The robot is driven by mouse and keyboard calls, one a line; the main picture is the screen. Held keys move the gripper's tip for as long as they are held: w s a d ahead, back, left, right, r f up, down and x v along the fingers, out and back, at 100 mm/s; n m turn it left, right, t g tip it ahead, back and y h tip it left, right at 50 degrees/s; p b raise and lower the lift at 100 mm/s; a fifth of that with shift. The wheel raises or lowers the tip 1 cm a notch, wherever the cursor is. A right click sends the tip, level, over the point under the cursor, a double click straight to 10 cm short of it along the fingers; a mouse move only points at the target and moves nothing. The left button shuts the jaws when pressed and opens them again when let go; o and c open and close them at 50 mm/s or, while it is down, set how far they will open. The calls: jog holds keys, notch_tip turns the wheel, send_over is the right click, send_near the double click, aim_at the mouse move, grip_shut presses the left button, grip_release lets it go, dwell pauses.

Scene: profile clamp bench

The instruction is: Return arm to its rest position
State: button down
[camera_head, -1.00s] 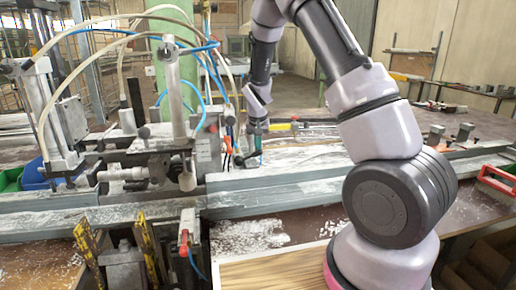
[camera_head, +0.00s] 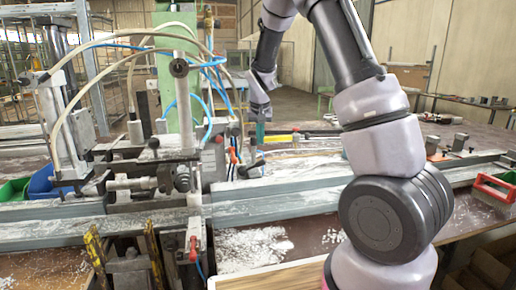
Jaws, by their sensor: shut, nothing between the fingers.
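My arm rises from the lower right, bends over at the top of the view, and comes down near the middle. My gripper (camera_head: 260,138) is small and far off at its end, with a teal part at its tip pointing down. It is over the far side of the pale, dusty metal profile (camera_head: 285,198), just right of the clamp device (camera_head: 165,170). I see nothing held in it; its fingers look shut. The near arm links hide part of the bench on the right.
The clamp device carries hoses and blue tubes close to my gripper's left. A green column (camera_head: 172,75) stands behind. Blue (camera_head: 40,182) and green (camera_head: 13,190) bins are at the left. A wooden board (camera_head: 268,278) is in front.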

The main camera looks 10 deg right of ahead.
jog(key=shift+r, duration=0.15)
jog(key=s+d+r+m+t+y, duration=0.1)
jog(key=s+d+r+y, duration=0.15)
jog(key=s+r, duration=1.2)
jog(key=s+r+t, duration=0.1)
jog(key=s+r, duration=0.2)
jog(key=s, duration=0.6)
jog(key=s+r+t, duration=0.1)
jog(key=s+r, duration=0.2)
jog(key=s, duration=0.6)
jog(key=shift+s+r+t, duration=0.3)
jog(key=shift+s+t, duration=0.1)
